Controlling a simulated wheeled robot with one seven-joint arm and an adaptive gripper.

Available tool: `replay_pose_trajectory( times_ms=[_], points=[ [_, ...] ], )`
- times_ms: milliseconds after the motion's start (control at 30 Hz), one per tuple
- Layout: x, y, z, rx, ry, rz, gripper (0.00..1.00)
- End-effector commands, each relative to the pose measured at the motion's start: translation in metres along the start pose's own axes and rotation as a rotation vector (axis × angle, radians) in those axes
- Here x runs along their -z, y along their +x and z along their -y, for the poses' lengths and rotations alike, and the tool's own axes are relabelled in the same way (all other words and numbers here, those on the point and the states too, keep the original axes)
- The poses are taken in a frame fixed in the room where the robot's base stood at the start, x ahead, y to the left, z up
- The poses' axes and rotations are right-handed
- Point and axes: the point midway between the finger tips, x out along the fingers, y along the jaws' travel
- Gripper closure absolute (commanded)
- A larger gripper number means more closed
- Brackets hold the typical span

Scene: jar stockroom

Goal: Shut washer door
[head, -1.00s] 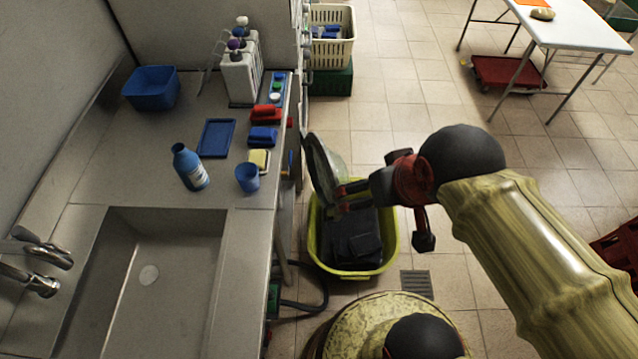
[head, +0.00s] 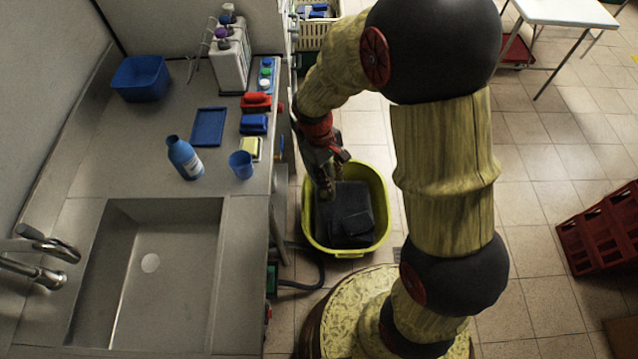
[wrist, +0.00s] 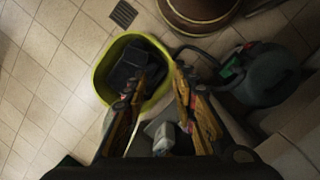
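The washer is under the counter, largely hidden in the head view by the counter top and my arm. I cannot make out its round glass door now, so its angle cannot be told. My gripper (head: 328,180) points down beside the counter's front edge, above the yellow tub. In the wrist view my gripper (wrist: 160,85) has its two fingers clearly apart, with nothing held between them. A pale grey part (wrist: 165,137) shows beyond the gap between the fingers; I cannot tell whether it belongs to the washer.
A yellow tub (head: 383,205) with dark contents stands on the floor below my gripper. A black hose (head: 308,284) runs beside it. The counter (head: 110,175) holds bottles, a blue cup and brushes.

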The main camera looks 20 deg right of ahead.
Motion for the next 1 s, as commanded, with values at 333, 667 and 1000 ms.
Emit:
replay_pose_trajectory(
  times_ms=[333,667,1000],
  points=[
    [0.071,0.126,-0.011,-0.038,-0.433,0.096,0.94],
    [0.159,0.189,-0.034,-0.144,-0.918,0.026,1.0],
    [0.19,0.181,-0.043,-0.214,-1.187,-0.021,1.0]
  ],
)
